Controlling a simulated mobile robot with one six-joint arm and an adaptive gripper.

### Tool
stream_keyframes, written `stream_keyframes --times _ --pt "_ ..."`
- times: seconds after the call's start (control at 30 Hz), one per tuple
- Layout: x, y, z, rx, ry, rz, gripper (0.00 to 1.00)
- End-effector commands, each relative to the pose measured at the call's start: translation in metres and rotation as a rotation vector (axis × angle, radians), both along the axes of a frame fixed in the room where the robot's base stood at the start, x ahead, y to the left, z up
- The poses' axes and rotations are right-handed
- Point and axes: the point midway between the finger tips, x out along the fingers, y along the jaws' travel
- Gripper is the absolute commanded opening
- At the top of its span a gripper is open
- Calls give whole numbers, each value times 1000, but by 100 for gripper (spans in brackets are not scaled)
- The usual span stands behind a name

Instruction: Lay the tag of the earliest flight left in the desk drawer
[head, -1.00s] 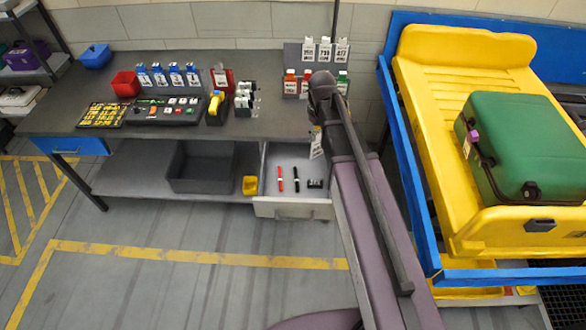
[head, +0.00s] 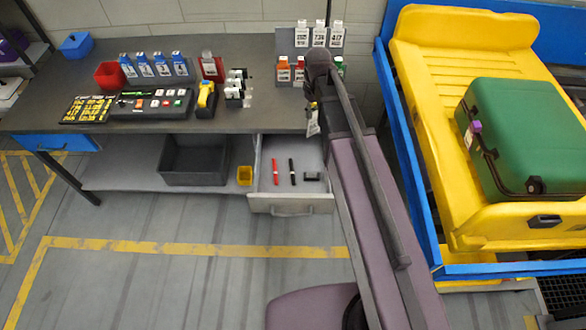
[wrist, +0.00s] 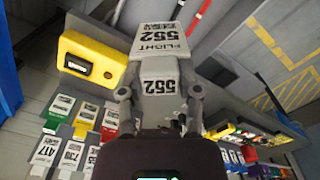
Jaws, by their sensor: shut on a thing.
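My gripper (wrist: 160,97) is shut on a white tag (wrist: 160,72) printed FLIGHT 552 in the wrist view. In the head view the same tag (head: 313,122) hangs below the arm's end, in front of the desk's right end, and my arm hides most of the gripper. The desk drawer (head: 292,208) stands open, below and left of the tag. In it lie a red pen (head: 275,171), a black pen (head: 292,171) and a small dark item (head: 312,176). No tag shows in the drawer, though my arm covers its right side.
A grey rack (head: 292,42) at the desk's back right holds several tags, one reading 417 in the wrist view (wrist: 45,148). A dark board with yellow text (head: 88,108) lies on the desk left. A yellow tray (head: 470,236) with a green suitcase (head: 525,135) stands right.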

Motion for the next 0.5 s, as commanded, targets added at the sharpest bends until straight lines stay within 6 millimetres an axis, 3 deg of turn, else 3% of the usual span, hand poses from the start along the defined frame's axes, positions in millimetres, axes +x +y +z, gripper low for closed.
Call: stream_keyframes --times 0.27,0.5 --pt "0 10 -6 -1 0 32 0" --pt "1 27 -30 -9 3 155 0"
